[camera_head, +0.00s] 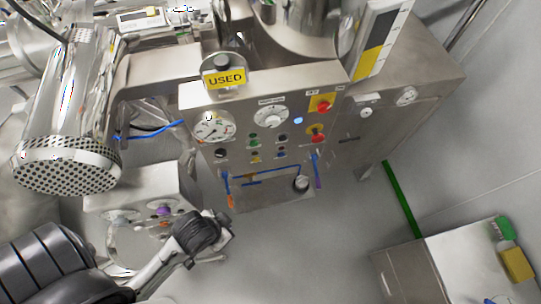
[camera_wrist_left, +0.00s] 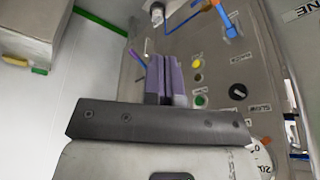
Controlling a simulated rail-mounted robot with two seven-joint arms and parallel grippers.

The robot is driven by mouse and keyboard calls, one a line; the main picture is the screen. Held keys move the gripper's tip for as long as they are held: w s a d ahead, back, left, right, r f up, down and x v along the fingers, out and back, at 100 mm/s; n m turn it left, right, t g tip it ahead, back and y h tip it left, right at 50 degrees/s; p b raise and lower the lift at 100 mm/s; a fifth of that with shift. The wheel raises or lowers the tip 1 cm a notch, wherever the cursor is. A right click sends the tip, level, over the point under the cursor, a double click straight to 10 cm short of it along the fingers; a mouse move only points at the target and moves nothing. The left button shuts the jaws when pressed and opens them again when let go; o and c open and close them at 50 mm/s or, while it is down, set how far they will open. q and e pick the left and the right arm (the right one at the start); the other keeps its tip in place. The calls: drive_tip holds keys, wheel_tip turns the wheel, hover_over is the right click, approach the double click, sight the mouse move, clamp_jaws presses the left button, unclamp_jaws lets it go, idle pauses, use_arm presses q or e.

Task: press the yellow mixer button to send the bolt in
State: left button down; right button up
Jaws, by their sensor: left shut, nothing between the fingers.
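The yellow mixer button (camera_head: 255,156) is a small round button low on the steel control panel, just below a green button (camera_head: 253,142). In the left wrist view a small yellow button (camera_wrist_left: 196,64) shows to the right of the fingers, with a green button (camera_wrist_left: 200,100) near it. My left gripper (camera_head: 220,229) is in front of and below the panel. Its purple-grey fingers (camera_wrist_left: 164,74) are shut together with nothing between them; they look apart from the button, though depth is hard to judge. My right gripper is out of view. I cannot make out a bolt.
A gauge (camera_head: 213,127), a dial (camera_head: 271,116) and two red knobs on yellow plates (camera_head: 321,104) share the panel. Blue pipes (camera_head: 270,172) run along its lower part. A steel perforated cylinder (camera_head: 67,165) stands left. Open floor (camera_head: 340,235) lies right, before a white cabinet (camera_head: 450,268).

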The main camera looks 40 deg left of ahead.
use_arm(q)
drive_tip(key=w+a+f+n+t+y+b, duration=0.1)
drive_tip(key=w+a+f+n+t+b, duration=0.1)
drive_tip(key=w+f+n+t+b, duration=1)
drive_tip(key=w+f+t+b, duration=0.3)
drive_tip(key=w+f+b, duration=0.4)
drive_tip(key=b, duration=0.4)
drive_tip(key=shift+w+a+n+y, duration=0.15)
drive_tip(key=shift+w+n+y, duration=0.15)
drive_tip(key=shift+y, duration=0.1)
drive_tip(key=shift+r, duration=0.1)
